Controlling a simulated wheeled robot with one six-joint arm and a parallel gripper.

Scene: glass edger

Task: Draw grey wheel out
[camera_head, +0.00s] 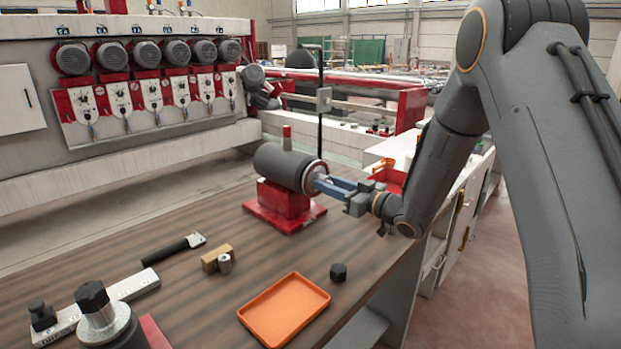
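A dark grey cylindrical spindle head (283,167) lies on its side on a red base (285,207) on the wooden bench. A thin grey wheel (313,174) with a pale rim is at its right end, facing my arm. My gripper (322,184) reaches in from the right, its blue fingers at the wheel's face. The fingers overlap the wheel in the picture. I cannot tell whether they touch or grip it, and the wheel's hub is partly hidden behind them.
On the bench (180,300) are an orange tray (284,310), a black hex nut (338,272), a wooden block (215,257), a small metal cylinder (225,264), a black-handled tool (172,250) and a marked metal bar (135,286). A red tray (388,178) lies behind my gripper.

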